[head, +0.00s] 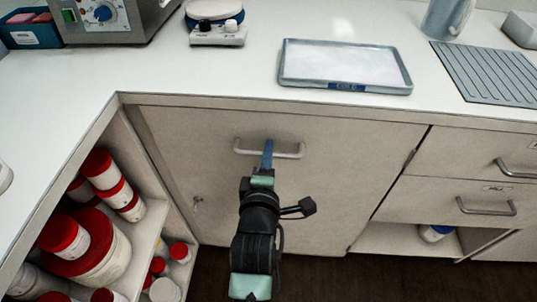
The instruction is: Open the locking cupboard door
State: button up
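The cupboard door (340,190) is a beige panel under the counter, and it looks shut. A pale horizontal bar handle (288,155) sits near its top. A small lock or key (197,203) shows at the door's lower left. My gripper (268,150) is at the middle of the handle, its blue finger part overlapping the bar in the head view. My wrist hides the door's centre below the handle. I cannot tell whether the fingers are closed on the bar.
Open shelves with red-lidded white tubs (102,168) stand at the left. Drawers with bar handles (487,207) are at the right. The counter above holds a shallow tray (345,66), a grey machine (105,22) and a ribbed drainer (490,72). Dark floor shows below.

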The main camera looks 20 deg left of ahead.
jog(key=shift+w, duration=0.2)
grip_shut()
dwell(1.4)
